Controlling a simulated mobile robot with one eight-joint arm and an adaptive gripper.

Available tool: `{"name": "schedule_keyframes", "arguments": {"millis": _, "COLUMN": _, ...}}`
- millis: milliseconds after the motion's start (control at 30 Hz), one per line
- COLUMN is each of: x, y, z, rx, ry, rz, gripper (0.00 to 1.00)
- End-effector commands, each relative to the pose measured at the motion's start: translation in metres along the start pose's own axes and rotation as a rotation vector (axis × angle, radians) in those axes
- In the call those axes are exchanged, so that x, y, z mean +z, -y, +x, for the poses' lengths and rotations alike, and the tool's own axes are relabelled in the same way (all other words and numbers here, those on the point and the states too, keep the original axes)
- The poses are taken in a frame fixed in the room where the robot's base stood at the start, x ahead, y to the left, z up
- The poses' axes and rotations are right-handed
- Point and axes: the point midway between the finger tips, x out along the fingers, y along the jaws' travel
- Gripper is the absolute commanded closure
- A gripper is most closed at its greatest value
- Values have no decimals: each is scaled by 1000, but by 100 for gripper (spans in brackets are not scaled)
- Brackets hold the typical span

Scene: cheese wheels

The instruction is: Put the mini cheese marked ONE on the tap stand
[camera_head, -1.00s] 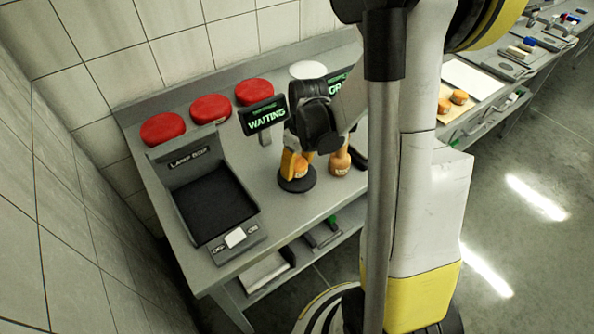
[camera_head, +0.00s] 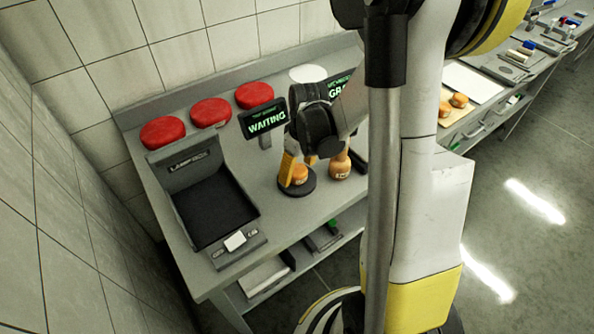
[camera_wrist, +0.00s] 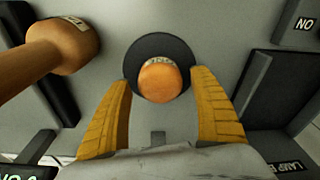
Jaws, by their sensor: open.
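A small orange mini cheese (camera_wrist: 160,80) sits on the dark round stand (camera_wrist: 136,51) in the wrist view. In the head view the cheese (camera_head: 299,174) and the stand (camera_head: 301,190) are near the bench's front edge. My gripper (camera_wrist: 160,85) is open, its yellow fingers on both sides of the cheese, with a gap visible at least on the left. In the head view my gripper (camera_head: 298,165) is over the stand and partly hides it.
A lamp box (camera_head: 208,205) is to the left. Several red wheels (camera_head: 211,111) line the back. A sign (camera_head: 266,121) reads WAITING. More small cheeses (camera_head: 459,100) lie on a board at right.

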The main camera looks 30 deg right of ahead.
Motion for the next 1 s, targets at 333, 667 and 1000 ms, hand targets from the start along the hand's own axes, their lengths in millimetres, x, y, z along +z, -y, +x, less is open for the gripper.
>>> {"name": "schedule_keyframes", "arguments": {"millis": 333, "x": 0, "y": 0, "z": -81, "rx": 0, "ry": 0, "rz": 1, "gripper": 27}}
{"name": "schedule_keyframes", "arguments": {"millis": 667, "x": 0, "y": 8, "z": -119, "rx": 11, "ry": -14, "rz": 7, "gripper": 27}}
{"name": "schedule_keyframes", "arguments": {"millis": 1000, "x": 14, "y": 97, "z": -198, "rx": 108, "ry": -255, "rz": 123, "gripper": 27}}
